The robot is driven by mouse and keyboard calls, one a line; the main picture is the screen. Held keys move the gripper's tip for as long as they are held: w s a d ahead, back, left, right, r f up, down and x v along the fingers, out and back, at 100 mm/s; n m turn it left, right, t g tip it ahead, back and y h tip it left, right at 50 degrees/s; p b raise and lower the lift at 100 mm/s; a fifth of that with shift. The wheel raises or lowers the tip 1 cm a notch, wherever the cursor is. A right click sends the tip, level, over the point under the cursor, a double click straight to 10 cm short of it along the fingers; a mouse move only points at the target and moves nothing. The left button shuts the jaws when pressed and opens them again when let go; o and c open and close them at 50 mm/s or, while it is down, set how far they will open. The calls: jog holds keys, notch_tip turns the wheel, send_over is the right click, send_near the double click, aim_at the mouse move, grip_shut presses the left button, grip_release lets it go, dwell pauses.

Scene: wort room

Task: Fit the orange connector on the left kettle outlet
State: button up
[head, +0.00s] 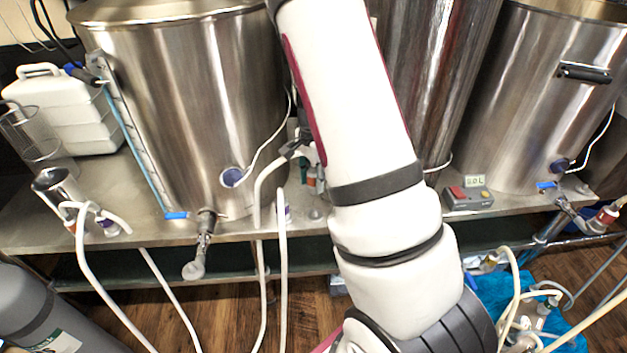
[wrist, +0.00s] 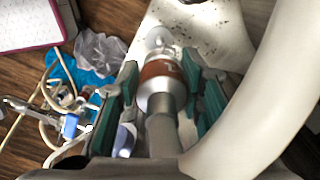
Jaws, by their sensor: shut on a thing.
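The left kettle (head: 180,100) is a large steel vessel on the bench in the head view. Its outlet (head: 205,235) is a steel valve low on its front, with a mouth pointing down past the bench edge. In the wrist view my gripper (wrist: 160,70) has its green-padded fingers closed around the orange connector (wrist: 158,72), an orange-brown banded fitting with a grey stem. In the head view my arm hides most of the gripper, right of the left outlet. I cannot make out the connector clearly there. The connector appears apart from the left outlet.
The right kettle (head: 550,100) has an outlet with a hose fitting (head: 607,213). A small red-and-grey controller (head: 467,197) sits on the bench. White hoses (head: 283,270) hang before the bench. A grey cylinder (head: 35,310) stands at lower left. A blue cloth (head: 565,325) holds fittings on the floor.

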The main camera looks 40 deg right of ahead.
jog(key=shift+r, duration=0.15)
jog(key=shift+r+p, duration=2.05)
jog(key=shift+r, duration=0.1)
